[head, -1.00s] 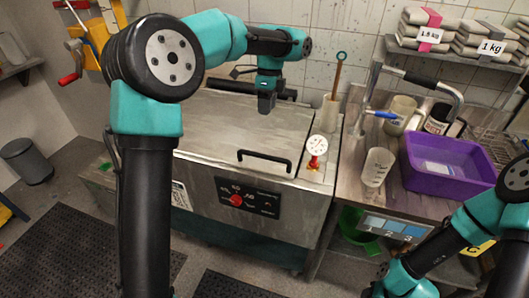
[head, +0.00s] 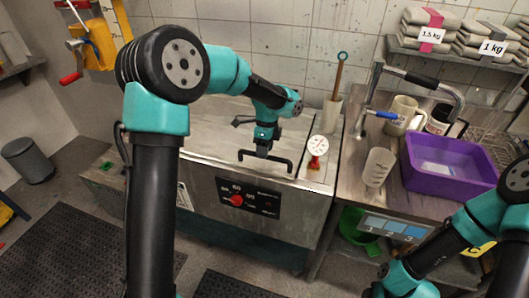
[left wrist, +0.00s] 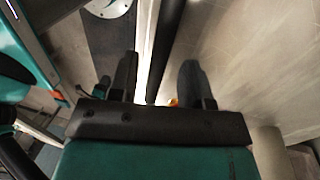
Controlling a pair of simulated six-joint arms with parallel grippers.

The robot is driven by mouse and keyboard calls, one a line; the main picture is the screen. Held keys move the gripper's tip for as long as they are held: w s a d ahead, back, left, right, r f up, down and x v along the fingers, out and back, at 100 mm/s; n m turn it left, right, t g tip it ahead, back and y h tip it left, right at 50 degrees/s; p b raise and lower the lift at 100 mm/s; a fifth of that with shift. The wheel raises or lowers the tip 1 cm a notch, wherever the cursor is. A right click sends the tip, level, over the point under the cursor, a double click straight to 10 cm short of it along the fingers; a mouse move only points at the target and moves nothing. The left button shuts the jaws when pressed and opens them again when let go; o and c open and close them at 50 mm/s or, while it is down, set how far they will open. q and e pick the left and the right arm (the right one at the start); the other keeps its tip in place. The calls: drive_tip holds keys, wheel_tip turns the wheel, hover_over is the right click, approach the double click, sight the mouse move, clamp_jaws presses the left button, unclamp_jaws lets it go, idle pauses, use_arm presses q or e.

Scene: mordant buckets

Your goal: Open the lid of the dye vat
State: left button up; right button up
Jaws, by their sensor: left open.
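The dye vat (head: 278,217) is a steel box with a flat, closed lid (head: 206,126). A black bar handle (head: 283,169) runs along the lid's front edge. My left gripper (head: 263,153) is open and points down at the middle of this handle. In the left wrist view, the dark handle bar (left wrist: 168,30) runs between the two spread fingers of my left gripper (left wrist: 156,82). I cannot tell whether the fingers touch it. My right arm shows at the lower right of the head view, but its gripper is out of view.
A dial gauge on a red stem (head: 318,146) stands right of the handle. A red knob (head: 237,200) is on the vat's front panel. To the right, a bench holds a cup (head: 378,167), a purple tub (head: 450,182), jugs and a tap.

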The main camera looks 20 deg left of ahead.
use_arm(q)
drive_tip(key=shift+s+f, duration=0.15)
drive_tip(key=shift+f, duration=0.55)
drive_tip(key=shift+c, duration=0.4)
clamp_jaws()
